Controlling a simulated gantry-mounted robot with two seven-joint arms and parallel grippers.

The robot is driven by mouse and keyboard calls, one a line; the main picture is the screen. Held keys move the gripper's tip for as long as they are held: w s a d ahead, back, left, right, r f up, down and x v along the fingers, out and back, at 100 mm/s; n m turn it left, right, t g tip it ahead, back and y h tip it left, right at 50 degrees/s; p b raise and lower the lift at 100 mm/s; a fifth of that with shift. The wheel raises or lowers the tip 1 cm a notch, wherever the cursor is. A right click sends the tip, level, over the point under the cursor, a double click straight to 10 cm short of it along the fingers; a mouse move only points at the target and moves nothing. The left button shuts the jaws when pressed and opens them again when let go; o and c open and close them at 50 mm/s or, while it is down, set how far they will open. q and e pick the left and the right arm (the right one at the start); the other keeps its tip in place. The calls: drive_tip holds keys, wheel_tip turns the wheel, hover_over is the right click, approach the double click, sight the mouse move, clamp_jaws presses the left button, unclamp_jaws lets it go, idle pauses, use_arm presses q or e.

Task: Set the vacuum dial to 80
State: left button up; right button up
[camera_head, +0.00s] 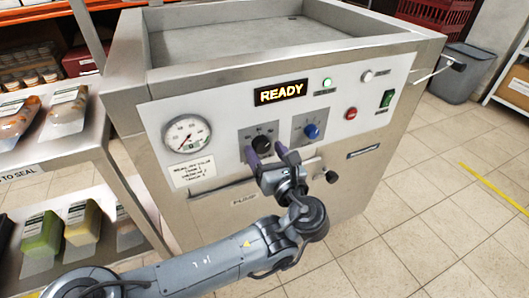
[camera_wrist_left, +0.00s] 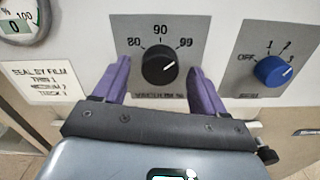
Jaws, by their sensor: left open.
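The vacuum dial (camera_wrist_left: 160,66) is a black round knob on a grey plate marked 80, 90 and 99. Its white pointer line slants to the upper right, toward the 99 side. In the head view the dial (camera_head: 262,143) sits below the lit READY display. My left gripper (camera_head: 266,152) is open in front of the panel, its purple fingers on either side of the dial. In the left wrist view the fingers (camera_wrist_left: 160,70) stand left and right of the knob, with visible gaps. I cannot tell how deep they reach. My right gripper is not in view.
A blue knob (camera_wrist_left: 273,70) marked OFF, 1, 2, 3 sits right of the dial. A round gauge (camera_head: 186,134) is at the left, above a paper note (camera_head: 194,170). A red button (camera_head: 351,113) and green switch (camera_head: 387,98) are farther right. A shelf with packs stands left.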

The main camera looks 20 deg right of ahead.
use_arm(q)
drive_tip(key=shift+w, duration=0.65)
drive_tip(key=shift+c, duration=0.3)
drive_tip(key=c, duration=1)
